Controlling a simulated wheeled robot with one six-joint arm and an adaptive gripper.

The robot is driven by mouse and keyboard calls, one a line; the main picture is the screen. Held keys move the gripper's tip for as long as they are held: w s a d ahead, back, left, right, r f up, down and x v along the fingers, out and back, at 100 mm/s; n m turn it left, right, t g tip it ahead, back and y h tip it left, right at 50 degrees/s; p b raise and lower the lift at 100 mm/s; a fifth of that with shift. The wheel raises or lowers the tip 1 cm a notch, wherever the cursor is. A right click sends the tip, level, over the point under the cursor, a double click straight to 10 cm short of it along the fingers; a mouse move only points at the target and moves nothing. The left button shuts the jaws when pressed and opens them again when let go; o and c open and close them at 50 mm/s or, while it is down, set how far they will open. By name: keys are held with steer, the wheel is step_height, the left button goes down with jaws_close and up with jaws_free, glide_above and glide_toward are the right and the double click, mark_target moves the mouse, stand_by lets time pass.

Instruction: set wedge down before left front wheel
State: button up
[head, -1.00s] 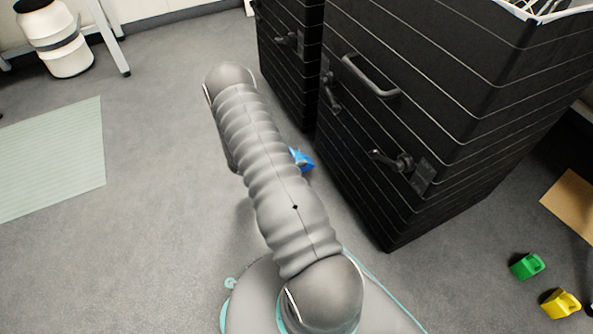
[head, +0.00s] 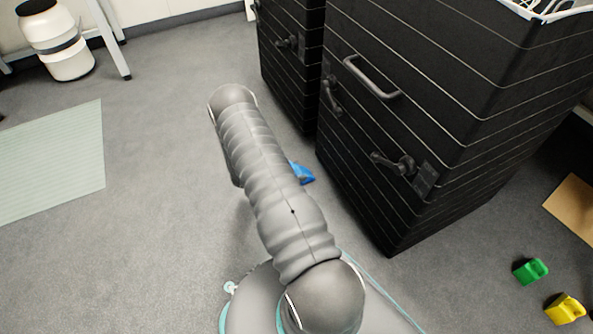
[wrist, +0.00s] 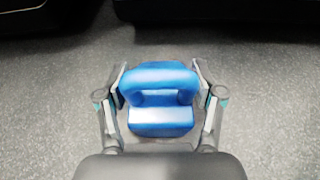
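The blue wedge (head: 303,172) shows in the head view just past my arm, close to the near black cabinet's left lower edge. In the wrist view the blue wedge (wrist: 160,100) sits between the two fingers of my gripper (wrist: 160,85), which press on its left and right sides. I cannot tell whether its underside touches the floor. The near black cabinet (head: 430,110) has handles and latches on its front. No wheel can be made out; the space under the cabinets is dark in the wrist view.
A second black cabinet (head: 290,60) stands behind, with a narrow gap between the two. A green wedge (head: 530,271) and a yellow wedge (head: 565,308) lie at the lower right near a brown board (head: 575,212). A pale mat (head: 50,160) lies left. Grey floor between is clear.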

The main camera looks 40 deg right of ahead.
steer(key=shift+o, duration=0.3)
steer(key=shift+r, duration=0.15)
steer(key=p+v, duration=0.1)
steer(key=v, duration=1.1)
steer(key=s+a+r+m+y, duration=0.1)
steer(key=a+r+m+y, duration=0.15)
steer(key=r, duration=0.75)
steer(key=s+a+r+m+y, duration=0.1)
steer(key=s+a+r+m, duration=0.15)
steer(key=r, duration=0.65)
steer(key=s+a+r+m+y, duration=0.15)
steer(key=r+m, duration=0.25)
steer(key=r, duration=0.6)
steer(key=s+a+r+m+t+y, duration=0.3)
steer(key=s+a+r+t+y, duration=0.1)
steer(key=s+a+r, duration=0.3)
steer(key=s+a+r+m+t+y, duration=0.3)
steer(key=s+a+r, duration=0.4)
steer(key=s+r, duration=0.3)
steer(key=shift+s+r+t+y, duration=0.35)
steer(key=shift+s+t+y, duration=0.15)
steer(key=shift+s+t, duration=0.55)
steer(key=shift+s+a, duration=0.1)
steer(key=shift+a, duration=0.05)
